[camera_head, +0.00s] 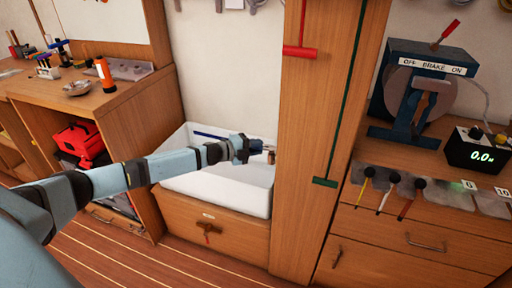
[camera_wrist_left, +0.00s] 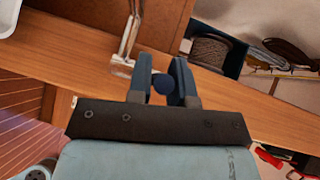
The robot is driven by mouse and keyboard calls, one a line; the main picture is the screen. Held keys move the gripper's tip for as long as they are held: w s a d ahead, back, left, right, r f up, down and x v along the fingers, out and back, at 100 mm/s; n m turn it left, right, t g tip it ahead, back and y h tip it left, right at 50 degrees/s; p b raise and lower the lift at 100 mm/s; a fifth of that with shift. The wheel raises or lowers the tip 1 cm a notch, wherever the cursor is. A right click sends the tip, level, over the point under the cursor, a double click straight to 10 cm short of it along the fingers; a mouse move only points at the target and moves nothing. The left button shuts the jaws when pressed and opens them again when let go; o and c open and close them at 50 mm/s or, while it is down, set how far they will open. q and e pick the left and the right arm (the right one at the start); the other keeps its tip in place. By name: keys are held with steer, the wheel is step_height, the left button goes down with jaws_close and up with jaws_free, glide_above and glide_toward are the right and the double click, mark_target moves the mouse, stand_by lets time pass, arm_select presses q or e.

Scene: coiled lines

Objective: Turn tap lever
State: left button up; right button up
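In the head view my left arm reaches across the white sink basin (camera_head: 228,193), and its gripper (camera_head: 266,150) is at the basin's right side, beside the wooden post. The tap is mostly hidden behind the gripper there. In the left wrist view a bright metal tap part (camera_wrist_left: 128,45) stands just beyond the left finger. A dark blue round knob (camera_wrist_left: 163,84), perhaps the end of the tap lever, lies between the two fingers of my left gripper (camera_wrist_left: 161,68). The gap is about as wide as the knob; I cannot tell if both fingers press on it. My right gripper is out of view.
The wooden post (camera_head: 312,150) stands close to the right of my left gripper, with a red T-handle (camera_head: 299,51) and a green one (camera_head: 324,182). A blue brake machine (camera_head: 421,95) and a display box (camera_head: 480,151) stand on the right counter. A left workbench holds an orange torch (camera_head: 105,75).

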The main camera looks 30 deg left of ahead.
arm_select(q)
jaws_close()
steer(key=shift+s+d, duration=0.1)
steer(key=shift+s+d+n+t+y+p, duration=0.35)
steer(key=shift+s+n+y, duration=0.15)
steer(key=shift+n+y, duration=1.05)
steer(key=shift+s+d+n+t+y+p, duration=0.45)
steer(key=shift+n+y, duration=0.6)
steer(key=shift+y, duration=0.95)
steer(key=shift+s+d+n+t+y+p, duration=0.25)
steer(key=shift+s+n+y, duration=0.35)
steer(key=shift+n+y, duration=0.95)
steer(key=shift+a+y, duration=0.1)
steer(key=shift+y, duration=0.2)
